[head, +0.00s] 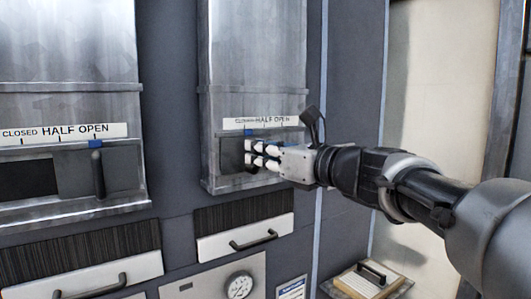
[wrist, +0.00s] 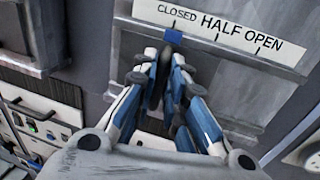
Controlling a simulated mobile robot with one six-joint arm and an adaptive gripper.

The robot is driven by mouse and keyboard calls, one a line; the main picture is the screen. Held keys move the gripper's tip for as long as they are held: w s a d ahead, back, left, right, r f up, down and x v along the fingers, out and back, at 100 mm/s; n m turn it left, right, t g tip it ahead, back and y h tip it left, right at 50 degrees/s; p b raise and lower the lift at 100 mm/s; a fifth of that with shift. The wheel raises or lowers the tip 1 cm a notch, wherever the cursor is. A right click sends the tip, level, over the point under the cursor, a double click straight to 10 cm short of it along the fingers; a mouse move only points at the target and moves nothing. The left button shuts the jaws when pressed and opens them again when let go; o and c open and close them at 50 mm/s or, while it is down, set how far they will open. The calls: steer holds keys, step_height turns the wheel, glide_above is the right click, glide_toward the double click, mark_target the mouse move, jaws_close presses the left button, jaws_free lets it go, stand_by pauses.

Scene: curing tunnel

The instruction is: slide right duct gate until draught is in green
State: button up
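The right duct gate (head: 232,160) is a grey sliding plate in a metal duct housing. Its scale strip (head: 262,122) reads CLOSED, HALF, OPEN; it also shows in the wrist view (wrist: 225,32). The blue marker (wrist: 173,37) sits just below the CLOSED mark. My gripper (head: 250,154) is at the front of this gate. In the wrist view its fingers lie on both sides of the dark upright handle (wrist: 163,70) and look shut on it. A round dial (head: 239,287) is on the panel below; its needle and any green zone are too small to read.
To the left, another duct gate (head: 122,168) has its blue marker near OPEN, with a dark opening beside it. White drawer-like panels with dark handles (head: 254,240) sit below both ducts. A clipboard-like box (head: 370,280) is at the lower right. Switches (wrist: 38,130) show in the wrist view.

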jaws_close()
steer(key=shift+d, duration=0.1)
steer(key=w+d+p, duration=0.2)
steer(key=w+d, duration=0.1)
steer(key=d, duration=0.2)
steer(key=shift+w+d, duration=0.2)
steer(key=shift+w, duration=0.15)
steer(key=shift+r, duration=0.1)
steer(key=o, duration=0.6)
jaws_free()
steer(key=shift+s+a, duration=0.1)
steer(key=shift+c, duration=0.2)
